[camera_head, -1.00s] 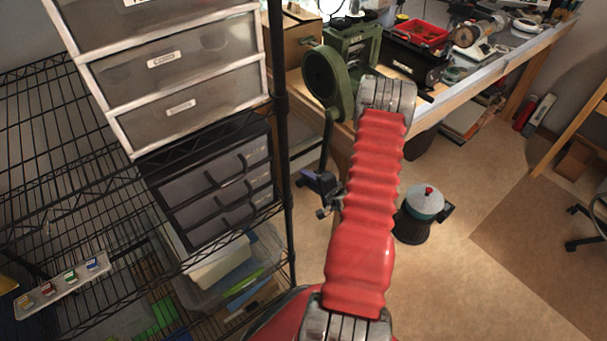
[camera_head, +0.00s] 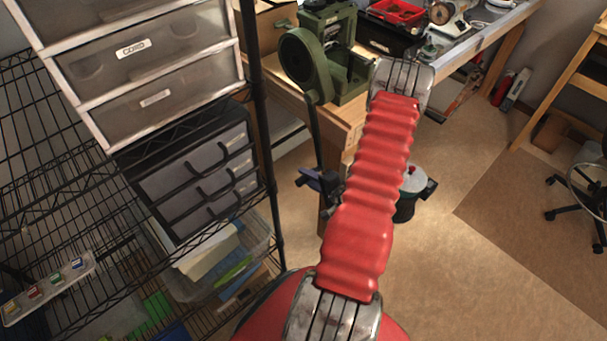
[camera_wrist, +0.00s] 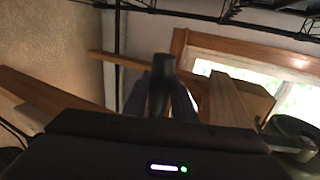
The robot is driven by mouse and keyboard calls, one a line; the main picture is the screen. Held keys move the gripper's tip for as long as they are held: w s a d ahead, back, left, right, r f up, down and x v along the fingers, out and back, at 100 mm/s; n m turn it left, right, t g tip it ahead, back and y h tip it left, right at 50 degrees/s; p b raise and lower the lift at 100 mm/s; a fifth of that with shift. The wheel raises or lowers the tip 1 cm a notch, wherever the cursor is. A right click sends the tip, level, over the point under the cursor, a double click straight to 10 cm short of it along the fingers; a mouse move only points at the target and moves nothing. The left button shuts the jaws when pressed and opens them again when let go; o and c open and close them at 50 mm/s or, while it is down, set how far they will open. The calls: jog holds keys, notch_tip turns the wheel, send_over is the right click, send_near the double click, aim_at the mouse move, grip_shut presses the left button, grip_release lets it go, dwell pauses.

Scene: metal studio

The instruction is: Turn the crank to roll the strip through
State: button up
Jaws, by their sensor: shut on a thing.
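The green rolling mill (camera_head: 333,50) stands on the wooden bench, with its round green wheel (camera_head: 298,66) on the near left side. A dark crank arm (camera_head: 316,135) hangs down from the wheel, its lower end slanting slightly right. My gripper (camera_head: 318,181) is at that lower end, below the bench top, shut on the crank handle. In the wrist view the dark handle (camera_wrist: 159,87) stands upright between the fingers. My red arm covers part of the bench and mill front. I cannot make out the strip.
A black wire rack (camera_head: 268,150) with drawers stands close on the left. The bench (camera_head: 340,112) has a dark box with a red tray (camera_head: 397,11). A canister (camera_head: 413,180) stands on the floor behind my arm. The floor at right is open up to a chair (camera_head: 583,205).

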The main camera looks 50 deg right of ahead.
jog(key=v, duration=0.6)
jog(key=shift+s+a, duration=0.25)
jog(key=shift+s, duration=0.2)
jog(key=shift+f, duration=0.1)
jog(key=s+r, duration=0.6)
jog(key=shift+s, duration=0.35)
jog(key=shift+d, duration=0.1)
jog(key=shift+o, duration=0.5)
jog(key=shift+s+r, duration=0.3)
jog(key=shift+r, duration=0.25)
jog(key=o, duration=0.4)
jog(key=s+r, duration=0.3)
jog(key=r, duration=0.3)
jog(key=shift+s, duration=0.35)
jog(key=shift+r, duration=0.15)
jog(key=shift+c, duration=0.2)
